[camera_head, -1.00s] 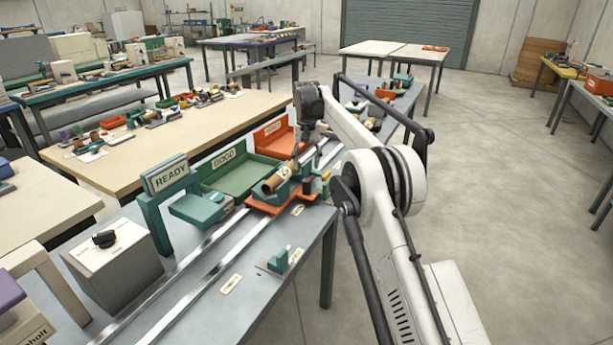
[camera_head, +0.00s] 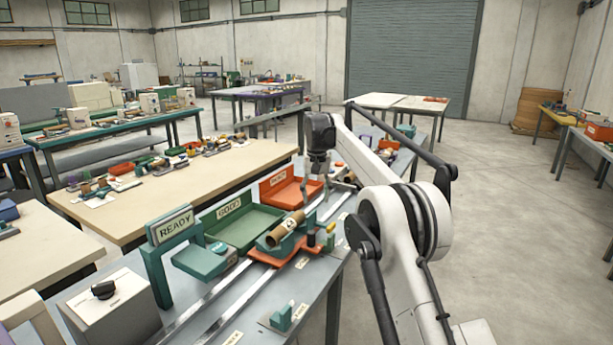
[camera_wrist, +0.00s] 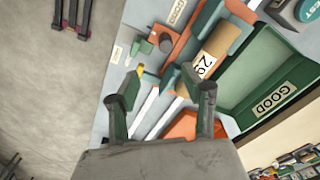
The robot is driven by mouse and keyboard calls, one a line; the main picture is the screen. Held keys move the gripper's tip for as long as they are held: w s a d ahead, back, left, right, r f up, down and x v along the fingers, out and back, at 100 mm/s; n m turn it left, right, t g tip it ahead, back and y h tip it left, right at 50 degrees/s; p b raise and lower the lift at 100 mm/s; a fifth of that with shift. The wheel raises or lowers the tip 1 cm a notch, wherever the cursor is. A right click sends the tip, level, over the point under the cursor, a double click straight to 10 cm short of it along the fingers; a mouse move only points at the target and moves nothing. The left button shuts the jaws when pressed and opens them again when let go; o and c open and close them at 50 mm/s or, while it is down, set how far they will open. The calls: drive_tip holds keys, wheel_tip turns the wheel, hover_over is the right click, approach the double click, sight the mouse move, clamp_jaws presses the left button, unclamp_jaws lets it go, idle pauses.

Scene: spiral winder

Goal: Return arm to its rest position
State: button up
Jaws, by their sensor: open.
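My gripper (camera_wrist: 160,100) is open and empty in the wrist view, its two fingers spread above the rails of the grey bench. In the head view my gripper (camera_head: 318,190) hangs below the dark wrist at the far end of my white arm, near the red tray. A brown cardboard tube (camera_head: 286,229) lies on the orange carriage (camera_head: 275,255) on the rails. The tube, with a number label, also shows in the wrist view (camera_wrist: 222,42), apart from the fingers.
The green GOOD tray (camera_head: 245,228) and the red tray (camera_head: 290,188) stand behind the rails. A READY sign (camera_head: 172,228) and a grey box with a black knob (camera_head: 112,305) stand to the left. Open floor (camera_head: 510,240) lies to the right.

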drive_tip(key=s+d+r+t, duration=0.2)
drive_tip(key=s+d+r, duration=0.4)
drive_tip(key=s+r, duration=0.5)
drive_tip(key=s+d+r+t, duration=0.1)
drive_tip(key=s+d+r, duration=0.1)
drive_tip(key=s, duration=0.4)
drive_tip(key=s+d+r, duration=0.2)
drive_tip(key=s+r, duration=0.1)
drive_tip(key=s, duration=0.3)
drive_tip(key=s+d+f+m+t, duration=0.1)
drive_tip(key=s+d+f, duration=0.1)
drive_tip(key=s, duration=0.7)
drive_tip(key=s+d+f+t, duration=0.1)
drive_tip(key=s+d+f, duration=0.1)
drive_tip(key=s, duration=0.7)
drive_tip(key=s+d+f+t, duration=0.1)
drive_tip(key=s+d+f, duration=0.1)
drive_tip(key=s+f, duration=0.8)
drive_tip(key=s, duration=0.4)
drive_tip(key=shift+s+d+f+t, duration=0.2)
drive_tip(key=shift+t, duration=0.2)
